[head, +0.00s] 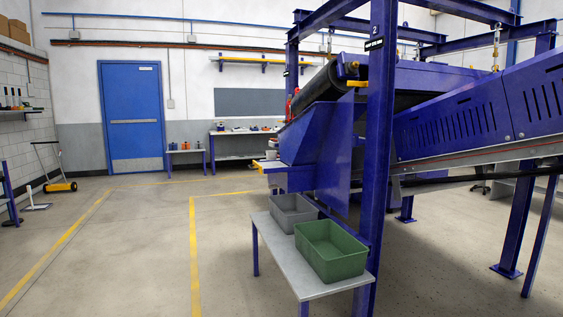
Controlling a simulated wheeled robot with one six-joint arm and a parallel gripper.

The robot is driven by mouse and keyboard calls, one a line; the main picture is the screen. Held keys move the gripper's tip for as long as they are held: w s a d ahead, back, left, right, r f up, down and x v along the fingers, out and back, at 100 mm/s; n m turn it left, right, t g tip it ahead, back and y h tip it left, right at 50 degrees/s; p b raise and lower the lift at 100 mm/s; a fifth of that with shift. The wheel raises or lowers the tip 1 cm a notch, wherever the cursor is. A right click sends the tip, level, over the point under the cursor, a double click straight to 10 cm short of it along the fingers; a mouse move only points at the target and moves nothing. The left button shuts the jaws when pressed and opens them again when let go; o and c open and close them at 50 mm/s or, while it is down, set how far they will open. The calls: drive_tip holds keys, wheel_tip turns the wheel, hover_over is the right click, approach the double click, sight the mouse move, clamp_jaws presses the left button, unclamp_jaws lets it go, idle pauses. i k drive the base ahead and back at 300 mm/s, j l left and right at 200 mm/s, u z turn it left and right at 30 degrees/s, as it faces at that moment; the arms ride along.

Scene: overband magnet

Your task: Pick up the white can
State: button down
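I cannot make out a white can in the head view. Small items stand on the far low table (186,151), on the far workbench (237,132) and on the left wall shelf (14,108), too small to tell apart. The insides of the grey bin (293,212) and the green bin (331,250) are only partly visible. My gripper is not in view.
The bins stand on a grey table (279,259) beside the blue magnet frame (380,120) and conveyor (478,110). A blue door (132,117) is at the back. A yellow-based trolley (60,186) stands left. Floor between yellow lines is clear.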

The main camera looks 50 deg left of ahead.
sight(270, 154)
drive_tip(key=u, duration=1.9)
drive_tip(key=i+j+u, duration=0.4)
drive_tip(key=i, duration=0.5)
drive_tip(key=i+u, duration=0.45)
drive_tip(key=i, duration=2.1)
drive_tip(key=i+j, duration=0.1)
drive_tip(key=i, duration=1.55)
drive_tip(key=i+j+z, duration=0.1)
drive_tip(key=i+z, duration=0.35)
drive_tip(key=i+j+z, duration=0.45)
drive_tip(key=i, duration=0.2)
drive_tip(key=i+j+z, duration=1.15)
drive_tip(key=j+z, duration=0.25)
drive_tip(key=j, duration=0.35)
